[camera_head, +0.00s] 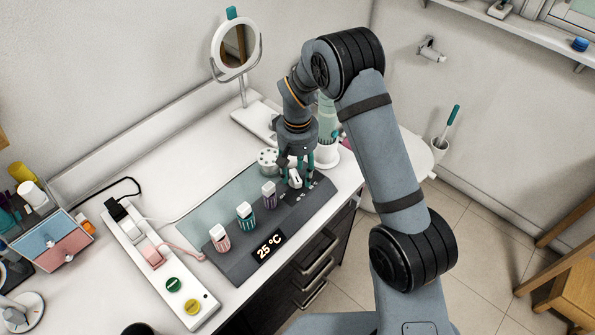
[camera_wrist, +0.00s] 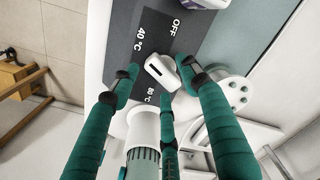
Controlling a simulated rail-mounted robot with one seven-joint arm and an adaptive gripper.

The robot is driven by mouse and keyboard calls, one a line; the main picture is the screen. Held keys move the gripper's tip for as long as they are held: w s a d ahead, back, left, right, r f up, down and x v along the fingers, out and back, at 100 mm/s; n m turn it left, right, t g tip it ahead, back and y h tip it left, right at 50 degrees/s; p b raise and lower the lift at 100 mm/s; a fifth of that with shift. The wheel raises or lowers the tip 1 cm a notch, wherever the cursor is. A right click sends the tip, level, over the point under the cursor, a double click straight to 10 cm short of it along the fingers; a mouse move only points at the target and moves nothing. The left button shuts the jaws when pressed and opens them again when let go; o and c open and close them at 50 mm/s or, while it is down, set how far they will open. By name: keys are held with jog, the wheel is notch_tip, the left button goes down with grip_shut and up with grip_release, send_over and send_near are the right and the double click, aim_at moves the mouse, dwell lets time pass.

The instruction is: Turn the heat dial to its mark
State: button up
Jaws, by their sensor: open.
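The heat dial (camera_head: 295,179) is a small white elongated knob at the right end of the dark grey panel (camera_head: 225,262). The panel display (camera_head: 269,246) reads 25 °C. No separate target mark is clear.
Pink, teal and purple white-topped pieces (camera_head: 245,212) line the panel left of the dial. A mirror (camera_head: 236,45) stands behind; a power strip (camera_head: 160,265) lies left.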

aim_at(298, 175)
jog(key=shift+r, duration=0.1)
notch_tip(298, 175, up, 12)
dwell(0.5)
jog(key=shift+f, duration=0.25)
notch_tip(298, 175, down, 12)
jog(key=shift+r, duration=0.1)
dwell(0.6)
jog(key=shift+r, duration=0.15)
